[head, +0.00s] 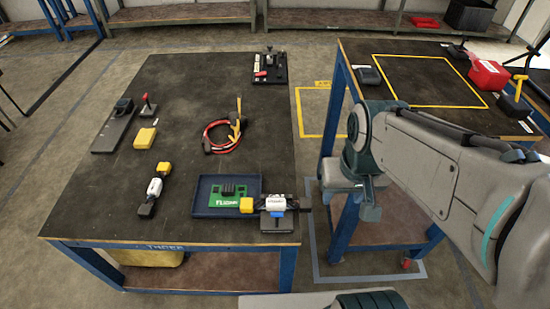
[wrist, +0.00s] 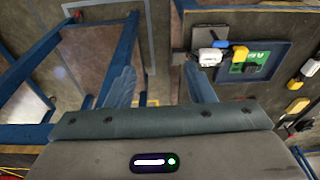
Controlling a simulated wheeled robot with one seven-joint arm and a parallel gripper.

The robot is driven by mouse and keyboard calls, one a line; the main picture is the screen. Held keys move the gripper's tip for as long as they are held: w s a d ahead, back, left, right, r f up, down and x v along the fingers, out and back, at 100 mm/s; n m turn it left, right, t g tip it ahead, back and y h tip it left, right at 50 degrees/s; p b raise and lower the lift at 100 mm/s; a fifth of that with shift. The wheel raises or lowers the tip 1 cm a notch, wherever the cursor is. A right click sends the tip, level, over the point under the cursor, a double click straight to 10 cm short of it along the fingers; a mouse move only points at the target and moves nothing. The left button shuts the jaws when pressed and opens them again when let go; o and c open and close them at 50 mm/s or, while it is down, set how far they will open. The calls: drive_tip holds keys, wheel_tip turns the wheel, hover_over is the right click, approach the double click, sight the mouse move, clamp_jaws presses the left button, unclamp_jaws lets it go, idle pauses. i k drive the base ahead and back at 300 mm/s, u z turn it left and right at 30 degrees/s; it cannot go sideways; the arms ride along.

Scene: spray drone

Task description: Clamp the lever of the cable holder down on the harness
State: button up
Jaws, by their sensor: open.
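The harness (head: 208,138), a red and black cable loop, lies on the dark table top in the head view. The cable holder looks to be the yellow piece (head: 236,127) at the loop's right side, with a slim part sticking up. I cannot tell whether it touches the cable. My gripper (head: 369,208) hangs beyond the table's right edge, well away from both. In the wrist view my gripper (wrist: 161,78) is open, with nothing between its fingers. Neither harness nor holder can be made out there.
A blue tray (head: 203,211) with a green board (head: 229,199) sits at the table's front right, beside a white-and-black device (head: 274,203). A black fixture (head: 270,68) stands at the back. A second table (head: 430,115) stands close at right.

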sight(276, 215)
drive_tip(key=k, duration=0.5)
drive_tip(key=z, duration=1.25)
drive_tip(key=i, duration=0.65)
drive_tip(key=u, duration=2.4)
